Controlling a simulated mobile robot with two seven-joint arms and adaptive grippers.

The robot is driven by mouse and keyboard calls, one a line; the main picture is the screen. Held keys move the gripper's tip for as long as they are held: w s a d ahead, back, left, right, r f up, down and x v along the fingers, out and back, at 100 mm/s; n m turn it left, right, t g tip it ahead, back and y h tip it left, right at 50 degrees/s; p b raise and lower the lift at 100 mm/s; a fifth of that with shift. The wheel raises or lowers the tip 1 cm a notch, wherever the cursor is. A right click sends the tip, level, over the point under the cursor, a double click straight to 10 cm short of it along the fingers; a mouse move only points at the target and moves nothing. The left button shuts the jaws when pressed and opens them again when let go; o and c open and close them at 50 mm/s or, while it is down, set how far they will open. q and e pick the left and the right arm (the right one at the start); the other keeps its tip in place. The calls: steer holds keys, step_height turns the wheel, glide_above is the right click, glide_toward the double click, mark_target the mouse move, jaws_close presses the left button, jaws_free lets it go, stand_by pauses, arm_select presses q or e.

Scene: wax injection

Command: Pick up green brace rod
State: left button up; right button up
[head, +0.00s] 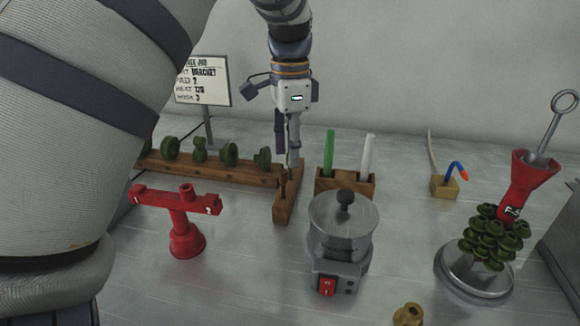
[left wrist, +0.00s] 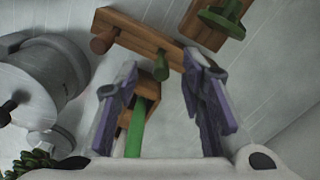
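A short green rod (left wrist: 163,64) stands in a narrow wooden rack (left wrist: 140,38) beside a brown rod (left wrist: 104,41). My left gripper (head: 293,164) points down over this rack (head: 284,212) in the head view. In the left wrist view its two fingers (left wrist: 162,66) are apart, with the short green rod between their tips and no visible grip on it. In the head view the gripper hides this green rod. A taller green stick (head: 329,150) stands in a wooden holder (head: 345,188) to the right, and also shows in the left wrist view (left wrist: 136,132). My right gripper is out of view.
A white stick (head: 367,152) shares the holder. A grey pot (head: 343,228) stands in front. A red stand (head: 184,220) and a rack of green wheels (head: 215,171) are left. A green tree with a red funnel (head: 525,185) is right.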

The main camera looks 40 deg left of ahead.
arm_select(q)
step_height(320, 180, down, 2)
steer(key=shift+w, duration=0.1)
jaws_close()
steer(key=shift+r, duration=0.1)
